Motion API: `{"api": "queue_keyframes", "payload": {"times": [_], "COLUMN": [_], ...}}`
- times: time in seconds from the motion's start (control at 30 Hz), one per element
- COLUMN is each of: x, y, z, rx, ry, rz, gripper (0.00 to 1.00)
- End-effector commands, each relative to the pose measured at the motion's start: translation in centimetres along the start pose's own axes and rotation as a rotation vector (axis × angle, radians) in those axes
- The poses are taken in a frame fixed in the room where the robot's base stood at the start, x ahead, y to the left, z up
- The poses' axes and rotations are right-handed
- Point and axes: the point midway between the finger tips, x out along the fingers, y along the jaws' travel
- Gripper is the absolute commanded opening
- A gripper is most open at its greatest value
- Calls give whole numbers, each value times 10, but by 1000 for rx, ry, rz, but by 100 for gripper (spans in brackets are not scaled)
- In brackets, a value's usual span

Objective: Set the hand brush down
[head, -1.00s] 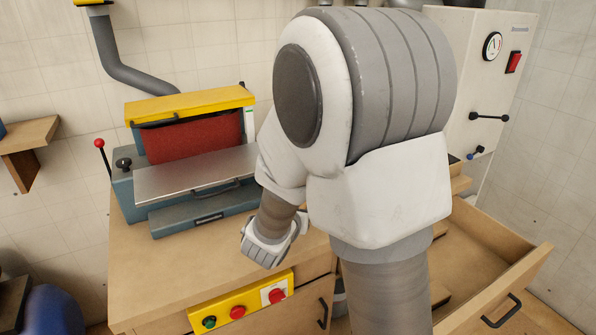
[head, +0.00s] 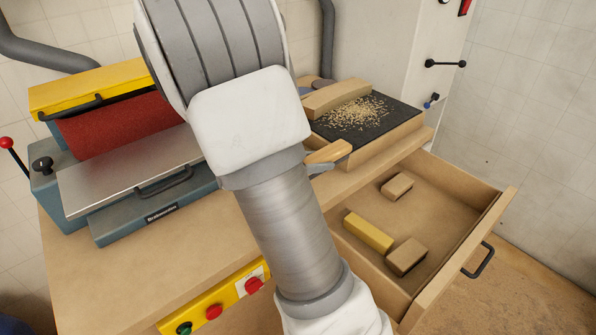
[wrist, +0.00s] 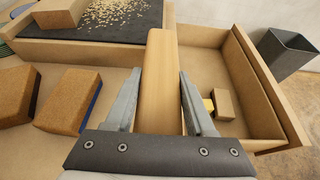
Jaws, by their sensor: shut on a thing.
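The hand brush (wrist: 158,75) shows in the wrist view as a long, plain wooden piece standing out between the two fingers of my gripper (wrist: 160,95). My gripper is shut on it. The bristles do not show. In the head view the wooden end of the brush (head: 328,153) sticks out to the right of my arm, in front of the black-topped tray. My arm hides most of my gripper there. I cannot tell whether the brush touches any surface.
An open drawer (head: 440,225) holds several blocks. A drum sander (head: 120,150) stands at left. Two brown blocks (wrist: 68,98) lie on the bench, and a grey bin (wrist: 285,52) stands at right.

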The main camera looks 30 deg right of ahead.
Motion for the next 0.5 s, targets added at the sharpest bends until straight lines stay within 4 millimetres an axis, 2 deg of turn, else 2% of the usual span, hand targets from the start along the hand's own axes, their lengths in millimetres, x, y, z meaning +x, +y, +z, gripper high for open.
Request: {"api": "queue_keyframes", "payload": {"times": [0.03,0.27,0.5], "x": [5,12,23], "y": [0,0,0], "z": [-12,-27,-56], "rx": [-3,-1,-2], "ry": [-1,-2,-1], "rz": [-1,1,1], "gripper": [0,0,0]}}
